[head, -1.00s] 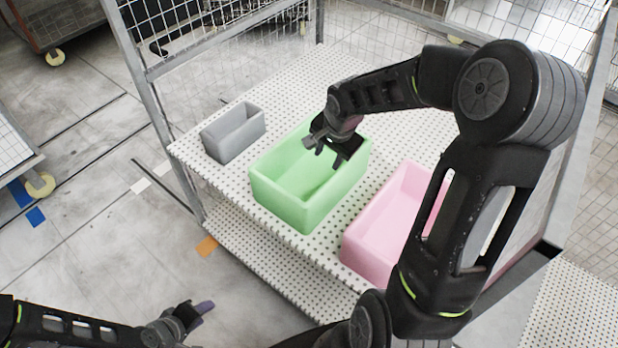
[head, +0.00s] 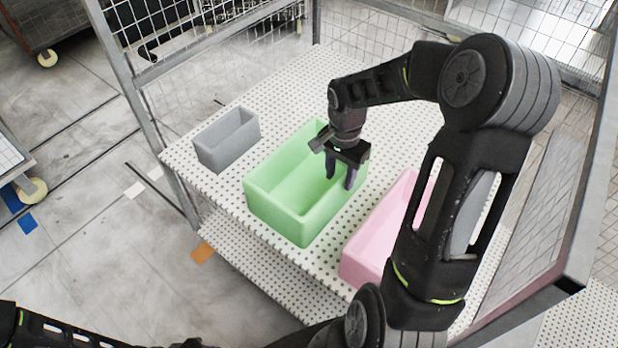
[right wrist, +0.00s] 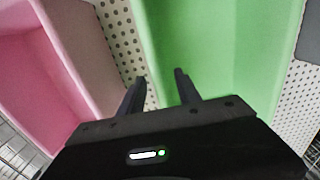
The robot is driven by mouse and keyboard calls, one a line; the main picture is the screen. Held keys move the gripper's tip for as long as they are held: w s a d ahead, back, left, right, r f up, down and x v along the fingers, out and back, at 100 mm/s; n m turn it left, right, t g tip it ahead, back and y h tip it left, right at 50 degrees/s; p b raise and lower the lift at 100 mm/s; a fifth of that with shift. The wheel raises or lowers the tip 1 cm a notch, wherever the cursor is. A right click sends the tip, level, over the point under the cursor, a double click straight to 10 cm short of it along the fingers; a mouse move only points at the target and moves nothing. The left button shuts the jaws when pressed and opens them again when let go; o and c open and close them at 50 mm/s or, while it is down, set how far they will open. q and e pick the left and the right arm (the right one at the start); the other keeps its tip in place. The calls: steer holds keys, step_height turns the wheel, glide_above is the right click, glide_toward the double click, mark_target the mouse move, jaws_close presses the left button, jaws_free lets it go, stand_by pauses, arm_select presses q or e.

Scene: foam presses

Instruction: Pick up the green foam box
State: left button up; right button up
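The green foam box (head: 283,212) is an open-topped bin standing on the white dotted shelf (head: 225,185), between a grey box and a pink box. My right gripper (head: 340,183) points down at the green box's right wall, empty, with its fingers apart. In the right wrist view the gripper (right wrist: 161,80) has one finger over the green box (right wrist: 215,50) and the other over the dotted strip beside it. I cannot tell whether the fingers touch the wall. Only part of my left arm shows at the bottom left; its gripper is out of frame.
The pink box (head: 365,250) stands close to the right of the green box, with a narrow strip of shelf between. The smaller grey box (head: 228,140) stands to the left. A metal post (head: 135,95) and wire mesh border the shelf. Free shelf lies behind the green box.

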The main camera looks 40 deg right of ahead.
mark_target(338, 195)
steer(key=shift+s+a+r, duration=0.1)
steer(key=shift+s+a, duration=0.05)
steer(key=shift+s, duration=0.05)
steer(key=shift+f, duration=1.35)
steer(key=shift+f, duration=0.1)
steer(key=shift+f+p, duration=0.35)
steer(key=shift+p, duration=0.05)
step_height(338, 195, down, 4)
steer(key=shift+f+p, duration=0.15)
steer(key=shift+p, duration=0.25)
steer(key=shift+c, duration=0.6)
jaws_close()
